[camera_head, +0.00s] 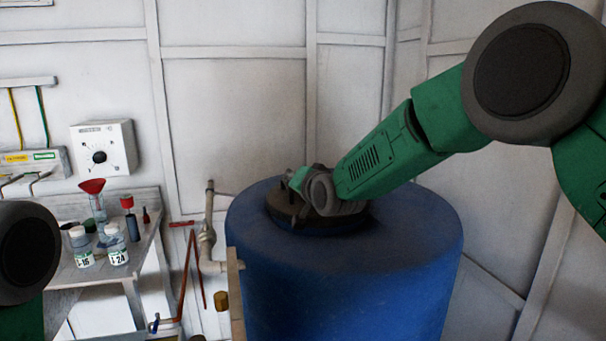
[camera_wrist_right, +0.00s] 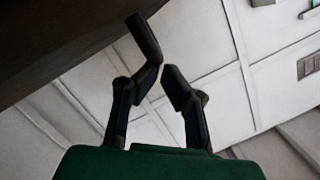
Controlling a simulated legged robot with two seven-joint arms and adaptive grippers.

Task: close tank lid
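The large blue tank (camera_head: 350,275) stands in the middle of the head view. Its dark lid (camera_head: 285,212) is at the top, largely hidden behind my right wrist, so I cannot tell how it sits on the opening. My right gripper (camera_head: 296,182) is at the lid's far left part, its fingers mostly hidden there. In the right wrist view, the fingers of my right gripper (camera_wrist_right: 164,70) are bent unevenly, their tips close together, with nothing visible between them. A dark brown surface, probably the lid (camera_wrist_right: 60,45), fills the upper left. Only part of my left arm shows; its gripper is out of view.
A bench (camera_head: 75,275) at the left holds two labelled bottles (camera_head: 115,245) and a red funnel (camera_head: 92,186). A pipe with a valve (camera_head: 207,235) stands close to the tank's left side. A control box (camera_head: 103,150) hangs on the wall. Panelled walls stand behind the tank.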

